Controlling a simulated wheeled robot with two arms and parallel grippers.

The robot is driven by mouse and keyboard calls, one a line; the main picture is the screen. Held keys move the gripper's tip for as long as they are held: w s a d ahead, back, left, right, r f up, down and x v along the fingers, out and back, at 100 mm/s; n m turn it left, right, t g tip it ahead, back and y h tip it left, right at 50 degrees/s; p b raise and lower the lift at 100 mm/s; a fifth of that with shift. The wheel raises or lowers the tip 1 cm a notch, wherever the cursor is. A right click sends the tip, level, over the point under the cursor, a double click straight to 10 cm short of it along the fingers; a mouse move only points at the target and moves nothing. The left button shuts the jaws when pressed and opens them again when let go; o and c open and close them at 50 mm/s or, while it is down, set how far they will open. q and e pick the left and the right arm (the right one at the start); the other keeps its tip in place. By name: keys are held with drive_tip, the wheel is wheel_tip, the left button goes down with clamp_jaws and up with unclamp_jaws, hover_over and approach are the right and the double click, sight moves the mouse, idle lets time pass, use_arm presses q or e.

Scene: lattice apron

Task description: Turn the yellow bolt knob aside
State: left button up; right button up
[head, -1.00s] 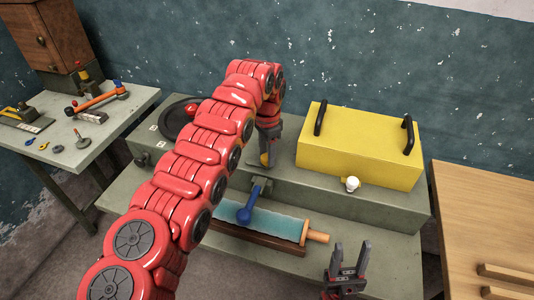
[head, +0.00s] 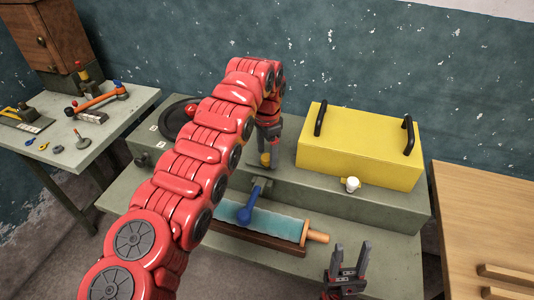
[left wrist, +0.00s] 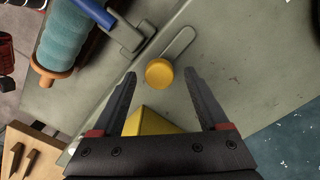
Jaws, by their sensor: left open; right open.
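The yellow bolt knob (left wrist: 159,73) is a round yellow cap at one end of a grey slot plate (left wrist: 180,45) in the left wrist view. It also shows in the head view (head: 265,159), partly hidden by the gripper. My left gripper (head: 268,160) points down over it. In the left wrist view my left gripper (left wrist: 160,88) is open, its fingers pointing towards the knob, which lies between their tips in the picture. I cannot tell whether a finger touches it. My right gripper (head: 350,258) is open and empty at the lower right, away from the knob.
A yellow box (head: 360,150) with black handles stands right of the knob, with a white knob (head: 351,184) before it. A blue-ended lever (head: 244,215) and a teal roll (head: 270,222) with wooden handle lie in front. A side table (head: 60,160) holds tools.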

sight(268, 157)
use_arm(q)
wheel_tip(268, 157, up, 5)
drive_tip(key=shift+d+r+p, duration=0.1)
drive_tip(key=shift+d+p, duration=0.05)
drive_tip(key=shift+p, duration=0.15)
wheel_tip(268, 157, up, 12)
drive_tip(key=p, duration=1.1)
drive_tip(key=shift+f, duration=0.25)
